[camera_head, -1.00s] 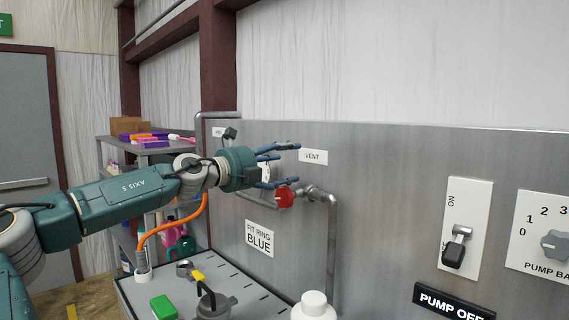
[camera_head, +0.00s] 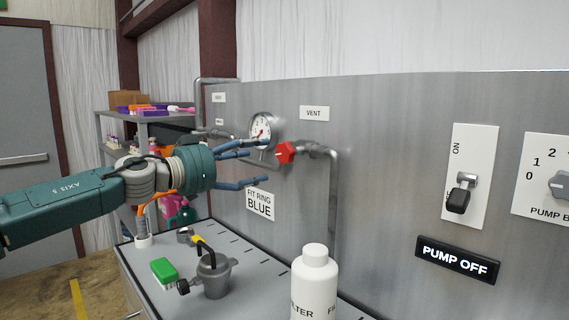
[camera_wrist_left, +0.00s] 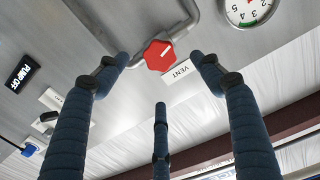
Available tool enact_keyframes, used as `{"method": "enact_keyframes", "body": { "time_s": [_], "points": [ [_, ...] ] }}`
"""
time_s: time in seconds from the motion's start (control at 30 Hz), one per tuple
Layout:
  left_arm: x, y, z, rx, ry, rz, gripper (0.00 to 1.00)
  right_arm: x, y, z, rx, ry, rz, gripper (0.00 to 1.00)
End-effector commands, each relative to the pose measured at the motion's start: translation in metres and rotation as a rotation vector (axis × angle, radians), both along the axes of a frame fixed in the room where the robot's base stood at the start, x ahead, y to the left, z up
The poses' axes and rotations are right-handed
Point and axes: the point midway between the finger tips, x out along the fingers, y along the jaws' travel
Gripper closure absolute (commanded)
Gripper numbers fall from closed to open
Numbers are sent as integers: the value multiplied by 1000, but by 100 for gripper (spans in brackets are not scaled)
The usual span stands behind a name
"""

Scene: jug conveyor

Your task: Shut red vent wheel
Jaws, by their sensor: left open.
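The red vent wheel (camera_head: 285,152) sits on a pipe on the grey metal panel, below the VENT label (camera_head: 314,113). My left gripper (camera_head: 258,167) is open and empty, left of the wheel and apart from it in the head view. In the left wrist view the red wheel (camera_wrist_left: 159,55) shows ahead between the spread blue fingers, beyond their tips. A white line marks its face. My right gripper is not in view.
A pressure gauge (camera_head: 261,130) is close to the wheel on the left. A pipe (camera_head: 333,195) runs down on the right. A switch (camera_head: 462,193) is at right.

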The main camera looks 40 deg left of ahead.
Motion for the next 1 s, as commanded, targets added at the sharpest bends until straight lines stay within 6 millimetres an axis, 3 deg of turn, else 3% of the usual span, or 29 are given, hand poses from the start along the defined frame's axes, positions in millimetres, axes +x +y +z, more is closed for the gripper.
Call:
{"method": "enact_keyframes", "body": {
  "time_s": [0.17,0.5,0.7,1.0],
  "points": [
    [3,-1,-2,-80,6,-2,34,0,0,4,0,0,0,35],
    [64,-7,5,-80,7,-4,34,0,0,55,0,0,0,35],
    [90,-8,3,-77,5,-1,34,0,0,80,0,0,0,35],
    [104,-9,-3,-75,4,0,34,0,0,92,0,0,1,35]
  ]
}}
